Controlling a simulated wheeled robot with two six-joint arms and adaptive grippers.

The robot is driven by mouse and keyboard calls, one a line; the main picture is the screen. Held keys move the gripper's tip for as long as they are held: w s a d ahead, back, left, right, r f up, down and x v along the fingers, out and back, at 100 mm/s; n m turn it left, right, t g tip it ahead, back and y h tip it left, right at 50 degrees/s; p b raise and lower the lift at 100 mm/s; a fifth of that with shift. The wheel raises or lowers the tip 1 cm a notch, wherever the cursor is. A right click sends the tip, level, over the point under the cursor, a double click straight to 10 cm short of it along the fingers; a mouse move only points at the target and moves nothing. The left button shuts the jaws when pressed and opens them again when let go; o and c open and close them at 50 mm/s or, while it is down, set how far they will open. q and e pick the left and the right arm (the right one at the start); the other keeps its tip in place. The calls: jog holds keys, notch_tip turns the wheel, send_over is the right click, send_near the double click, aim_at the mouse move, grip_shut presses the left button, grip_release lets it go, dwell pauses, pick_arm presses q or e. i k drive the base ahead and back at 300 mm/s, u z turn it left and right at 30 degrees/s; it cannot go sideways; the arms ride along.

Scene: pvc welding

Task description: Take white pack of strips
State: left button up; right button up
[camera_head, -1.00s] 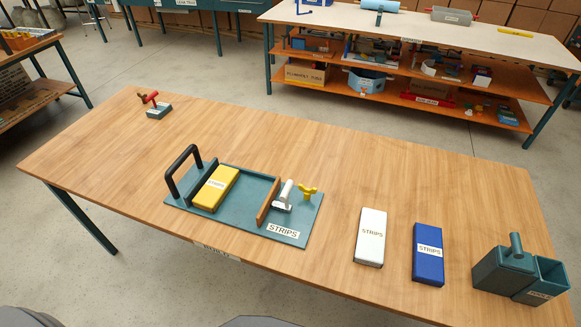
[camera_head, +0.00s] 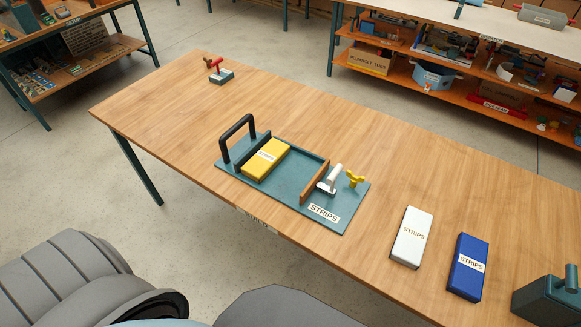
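A yellow pack (camera_head: 265,160) sits in the left part of a teal strips fixture (camera_head: 291,177) with a black handle. Neither of my grippers shows in the view. Nothing covers the white pack.
The wooden table (camera_head: 180,130) has free room at its left and behind the packs. A teal container (camera_head: 548,298) stands at the right edge. A small red-handled clamp (camera_head: 219,72) sits at the far left. Shelving benches stand behind.

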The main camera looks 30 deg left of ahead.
aim_at(408, 248)
jog(key=u, duration=0.7)
jog(key=k, duration=0.45)
jog(key=u, duration=0.45)
